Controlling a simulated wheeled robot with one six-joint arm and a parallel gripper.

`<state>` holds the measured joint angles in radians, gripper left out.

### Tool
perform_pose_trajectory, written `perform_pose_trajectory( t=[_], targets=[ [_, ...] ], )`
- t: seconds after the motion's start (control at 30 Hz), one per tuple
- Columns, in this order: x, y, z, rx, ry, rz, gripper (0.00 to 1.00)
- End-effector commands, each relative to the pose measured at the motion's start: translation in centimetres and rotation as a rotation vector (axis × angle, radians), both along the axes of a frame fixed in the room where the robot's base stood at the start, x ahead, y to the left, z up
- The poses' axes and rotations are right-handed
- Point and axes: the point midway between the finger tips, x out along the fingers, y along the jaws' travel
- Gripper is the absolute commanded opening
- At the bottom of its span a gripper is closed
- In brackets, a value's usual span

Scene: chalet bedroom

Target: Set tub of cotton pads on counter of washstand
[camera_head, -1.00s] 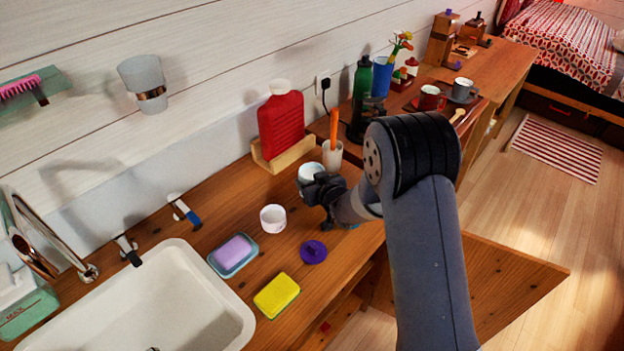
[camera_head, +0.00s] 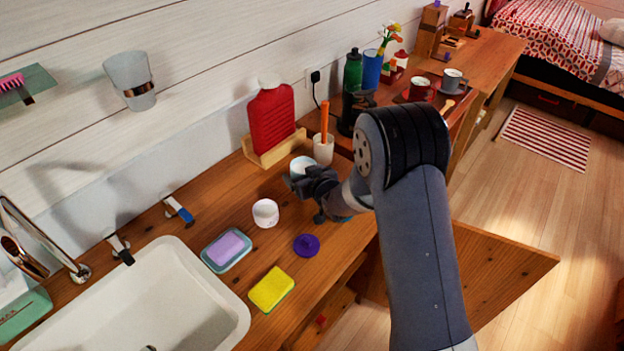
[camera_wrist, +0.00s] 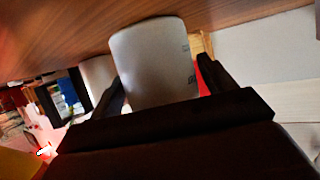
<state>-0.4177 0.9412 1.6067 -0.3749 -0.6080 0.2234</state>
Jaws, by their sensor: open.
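A small round pale tub (camera_head: 302,165), which I take to be the tub of cotton pads, stands on the wooden counter of the washstand (camera_head: 215,297), in front of the red bottle. My gripper (camera_head: 304,183) is low over the counter at the tub's near side and partly covers it. In the wrist view the pale tub (camera_wrist: 155,60), with small dark print on its side, sits between the two spread black fingers (camera_wrist: 160,80). Its end meets the wood at the top of that picture. My gripper is open, and I cannot tell whether either finger touches the tub.
The basin (camera_head: 165,305) is at lower left.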

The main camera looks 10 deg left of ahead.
Motion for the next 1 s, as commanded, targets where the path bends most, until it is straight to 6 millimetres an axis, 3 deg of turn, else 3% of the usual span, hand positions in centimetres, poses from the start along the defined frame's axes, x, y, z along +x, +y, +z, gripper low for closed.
perform_pose_trajectory(
  t=[0.6,1.0],
  targets=[
    [-7.4,-5.6,3.9,0.001,-0.002,-0.001,0.78],
    [-8.9,-6.7,4.7,0.000,0.000,0.000,0.78]
  ],
)
